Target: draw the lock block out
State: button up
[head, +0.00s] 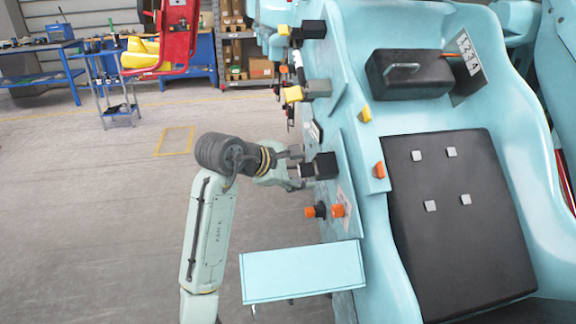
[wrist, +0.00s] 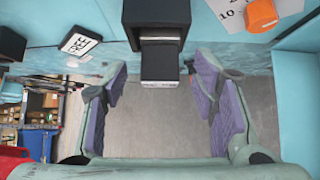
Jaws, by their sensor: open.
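A black housing (head: 326,165) is fixed to the teal side panel of the car, and it also shows at the top of the wrist view (wrist: 157,14). A smaller dark block with a grey front, which looks like the lock block (wrist: 160,66), sticks out of it toward my gripper. My gripper (head: 299,166) is beside the housing on its left. In the wrist view my gripper (wrist: 160,92) is open, with one purple-padded finger on each side of the block. Gaps show on both sides; the block is not clamped. The inner end of the block is hidden.
A small plate reading FREE (wrist: 80,42) is on the panel nearby. Orange knobs (head: 338,210) sit below the housing, and more black housings with yellow parts (head: 293,94) above. A light-blue step (head: 303,272) juts out below. Open floor (head: 130,220) lies left.

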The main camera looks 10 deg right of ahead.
jog(key=shift+w+d+f, duration=0.3)
jog(key=shift+d+f, duration=0.05)
jog(key=shift+d, duration=0.1)
jog(key=shift+c, duration=0.5)
grip_shut()
dwell(0.6)
